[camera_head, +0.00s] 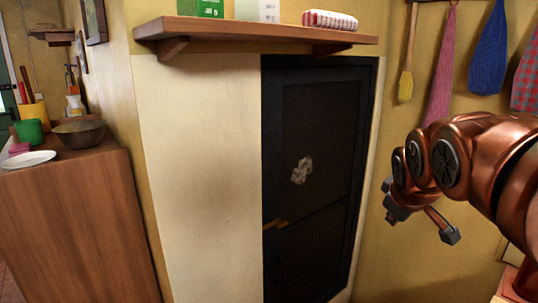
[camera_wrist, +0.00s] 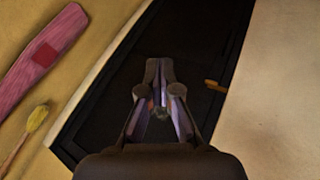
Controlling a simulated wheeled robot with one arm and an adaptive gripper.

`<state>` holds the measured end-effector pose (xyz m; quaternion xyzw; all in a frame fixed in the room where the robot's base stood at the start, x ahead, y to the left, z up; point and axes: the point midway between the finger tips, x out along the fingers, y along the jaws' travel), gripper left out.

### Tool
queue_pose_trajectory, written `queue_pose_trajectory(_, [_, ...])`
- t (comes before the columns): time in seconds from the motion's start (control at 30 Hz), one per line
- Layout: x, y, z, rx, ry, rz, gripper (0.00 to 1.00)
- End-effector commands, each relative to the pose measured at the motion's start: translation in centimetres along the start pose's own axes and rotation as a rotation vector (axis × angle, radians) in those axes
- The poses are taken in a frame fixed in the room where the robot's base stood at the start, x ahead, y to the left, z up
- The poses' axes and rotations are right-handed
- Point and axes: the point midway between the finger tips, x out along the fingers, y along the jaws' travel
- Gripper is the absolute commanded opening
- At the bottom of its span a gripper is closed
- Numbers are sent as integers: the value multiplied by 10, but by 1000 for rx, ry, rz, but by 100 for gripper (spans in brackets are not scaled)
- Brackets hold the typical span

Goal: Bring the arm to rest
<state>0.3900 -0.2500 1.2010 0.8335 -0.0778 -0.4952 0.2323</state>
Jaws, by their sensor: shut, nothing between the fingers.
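My gripper (camera_wrist: 160,68) shows in the wrist view with its fingertips close together, shut and empty. In the head view my copper-coloured arm (camera_head: 475,160) reaches in from the right edge, with the gripper end hanging low at its left end. The gripper is apart from the wall and in front of the dark framed panel's right side. The wrist view looks past the fingers toward the dark panel (camera_wrist: 105,125).
A wooden shelf (camera_head: 250,32) with boxes and a checked bundle (camera_head: 330,20) is above the dark panel (camera_head: 315,130). Cloths (camera_head: 488,50) and a brush (camera_head: 405,85) hang behind my arm. A wooden cabinet (camera_head: 75,230) at left bears a bowl (camera_head: 80,133) and plate (camera_head: 28,159).

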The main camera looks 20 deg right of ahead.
Motion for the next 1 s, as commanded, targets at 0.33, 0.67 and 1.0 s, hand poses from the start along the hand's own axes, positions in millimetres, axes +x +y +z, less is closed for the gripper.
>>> queue_pose_trajectory(0.33, [-2, -207, 59, 84, -275, -336, 0])
queue_pose_trajectory(0.67, [-37, -315, 156, 171, -597, -459, 0])
queue_pose_trajectory(1.0, [-44, -326, 169, 190, -644, -467, 0])
